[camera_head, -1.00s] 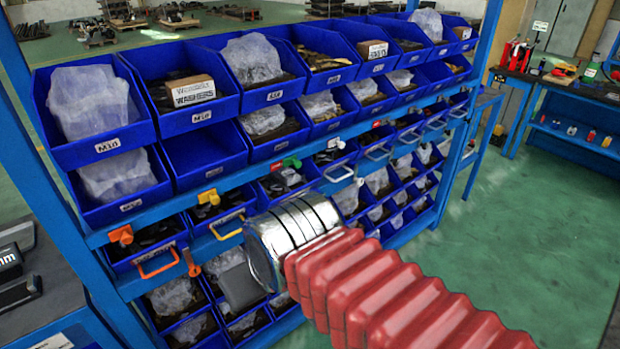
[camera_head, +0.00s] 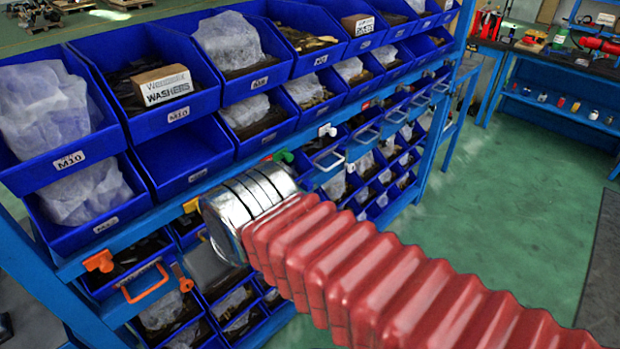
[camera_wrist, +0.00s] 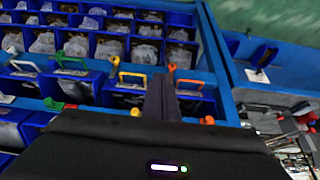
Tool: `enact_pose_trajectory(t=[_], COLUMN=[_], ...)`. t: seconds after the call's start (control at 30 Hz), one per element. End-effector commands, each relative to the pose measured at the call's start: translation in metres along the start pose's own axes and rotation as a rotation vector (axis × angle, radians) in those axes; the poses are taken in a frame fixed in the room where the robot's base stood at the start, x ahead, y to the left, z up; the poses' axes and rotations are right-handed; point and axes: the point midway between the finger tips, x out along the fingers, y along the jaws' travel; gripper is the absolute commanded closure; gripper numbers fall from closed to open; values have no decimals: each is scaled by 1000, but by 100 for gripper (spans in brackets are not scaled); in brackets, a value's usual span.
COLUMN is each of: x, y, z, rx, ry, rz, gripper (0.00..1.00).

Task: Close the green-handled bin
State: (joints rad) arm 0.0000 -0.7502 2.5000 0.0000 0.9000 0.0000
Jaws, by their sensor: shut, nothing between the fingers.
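The green-handled bin shows in the wrist view by its green handle (camera_wrist: 75,58), left of my gripper, in the row of coloured handles. Its handle reaches a little farther out than its neighbours; how far it is open I cannot tell. A green latch (camera_wrist: 53,104) sits on the rail by it, and shows in the head view (camera_head: 283,155). In the head view my arm hides that bin. My gripper (camera_wrist: 163,92) is shut and empty, dark fingers together, right of the yellow handle (camera_wrist: 132,74) and apart from the green one.
The blue rack holds open bins above, one with a washers box (camera_head: 163,85). Bins with an orange handle (camera_head: 145,282) and a white handle (camera_head: 328,161) flank the area. An orange latch (camera_head: 99,261) juts from the rail. Green floor (camera_head: 500,200) right of the rack is clear.

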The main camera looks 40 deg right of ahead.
Motion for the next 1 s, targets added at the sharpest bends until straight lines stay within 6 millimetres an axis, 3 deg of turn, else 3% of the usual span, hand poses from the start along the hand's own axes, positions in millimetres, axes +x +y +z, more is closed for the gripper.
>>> enact_pose_trajectory(t=[0.37, 0.67, 1.0], x=[7, 32, 60], y=[5, 24, 68], z=[-1, -6, -21], rx=[112, 584, 1212], ry=[-30, -126, -195], rz=[-14, -77, -169], gripper=[100, 100, 100])
